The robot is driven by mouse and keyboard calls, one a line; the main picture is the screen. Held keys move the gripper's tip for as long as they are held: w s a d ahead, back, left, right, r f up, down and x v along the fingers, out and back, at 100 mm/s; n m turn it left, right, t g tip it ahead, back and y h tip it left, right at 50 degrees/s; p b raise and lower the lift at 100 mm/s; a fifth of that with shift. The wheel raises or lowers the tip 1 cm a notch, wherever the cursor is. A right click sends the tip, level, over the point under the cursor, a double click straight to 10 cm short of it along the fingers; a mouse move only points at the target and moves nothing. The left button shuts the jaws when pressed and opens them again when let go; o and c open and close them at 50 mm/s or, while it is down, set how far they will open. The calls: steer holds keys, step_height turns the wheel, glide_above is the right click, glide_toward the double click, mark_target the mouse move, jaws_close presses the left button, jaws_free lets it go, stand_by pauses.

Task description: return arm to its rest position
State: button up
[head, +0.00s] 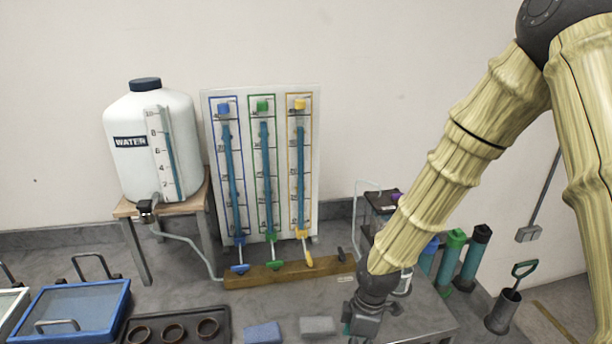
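My arm comes in from the upper right and reaches down to the front of the bench. My gripper (362,325) is at the lower middle right, low over the bench top. Its fingertips are cut off by the bottom edge or too small to make out, so I cannot tell whether it is open or shut. No object can be seen held in it. A grey block (317,326) lies just left of it, apart from it as far as I can see.
A white water tank (130,165) stands on a wooden stand at left. A blue sponge (262,333), dark tray (222,313) and blue-rimmed box (124,290) line the front. Capped cylinders (448,262) stand right.

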steer(key=s+d+f+m+y+b, duration=0.1)
steer(key=s+f+m+b, duration=0.1)
steer(key=s+f+m, duration=0.55)
steer(key=s+d+f+m+b, duration=0.15)
steer(key=s+f, duration=0.25)
steer(key=f, duration=0.7)
steer(key=s+d+f+m+h+b, duration=0.2)
steer(key=s+d+f+m, duration=0.5)
steer(key=s, duration=0.5)
step_height(320, 180, down, 4)
steer(key=shift+s+d+r+m+t, duration=0.15)
steer(key=shift+d+m+t, duration=0.25)
steer(key=shift+d, duration=0.65)
steer(key=shift+c, duration=0.4)
